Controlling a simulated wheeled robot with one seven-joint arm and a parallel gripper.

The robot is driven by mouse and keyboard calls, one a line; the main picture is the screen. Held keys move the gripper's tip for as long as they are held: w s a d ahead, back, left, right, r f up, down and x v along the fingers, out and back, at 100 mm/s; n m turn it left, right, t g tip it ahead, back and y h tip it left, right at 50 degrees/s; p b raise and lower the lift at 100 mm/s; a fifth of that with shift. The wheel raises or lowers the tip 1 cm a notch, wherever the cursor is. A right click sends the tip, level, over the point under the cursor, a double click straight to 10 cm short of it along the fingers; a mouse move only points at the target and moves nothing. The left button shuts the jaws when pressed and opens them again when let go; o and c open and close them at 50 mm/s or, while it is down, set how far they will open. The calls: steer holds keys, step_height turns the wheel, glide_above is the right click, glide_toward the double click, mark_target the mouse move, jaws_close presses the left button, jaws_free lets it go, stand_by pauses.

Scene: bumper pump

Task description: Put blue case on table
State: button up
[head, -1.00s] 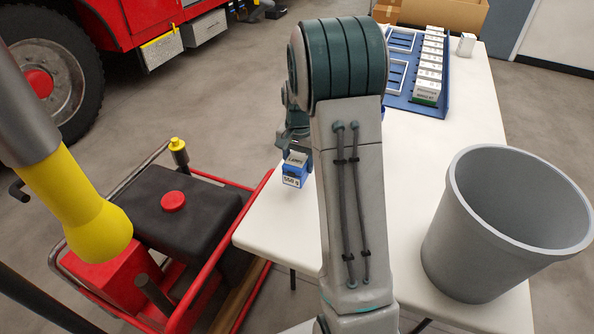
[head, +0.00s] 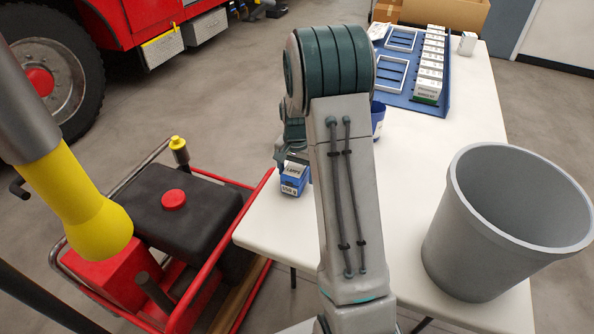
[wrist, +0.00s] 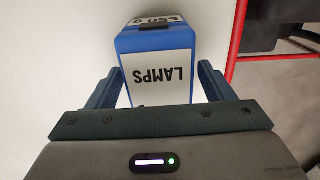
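The blue case (head: 292,180) has white labels and sits low over the left part of the white table (head: 276,232). It also shows in the wrist view (wrist: 157,42), with a "LAMPS" label facing my camera. In the head view my arm partly hides the gripper (head: 292,158). Whether the case's underside touches the table cannot be told.
A grey bin (head: 485,235) stands at the table's right. A blue tray (head: 408,101) with white boxes (head: 430,75) lies at the back. A blue cup-like item (head: 378,118) is partly behind my arm. A red-framed pump (head: 205,285) stands left of the table.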

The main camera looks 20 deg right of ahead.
mark_target(296, 167)
step_height(296, 167, up, 11)
steer(key=shift+r+p, duration=0.1)
steer(key=shift+p, duration=0.3)
steer(key=s+a+r+n+t, duration=0.1)
steer(key=s+a+r+n, duration=0.15)
steer(key=s, duration=0.25)
steer(key=s+a+r+n, duration=0.1)
steer(key=s+a+r, duration=0.3)
steer(key=s, duration=0.1)
steer(key=s+a+n, duration=0.2)
steer(key=s, duration=0.5)
steer(key=s+a+n+t, duration=0.1)
steer(key=s+a+n, duration=0.1)
steer(key=s, duration=0.5)
steer(key=shift+s+a+f+n, duration=0.2)
steer(key=shift+s+n, duration=0.15)
steer(key=shift+n, duration=0.4)
steer(key=shift+r, duration=0.1)
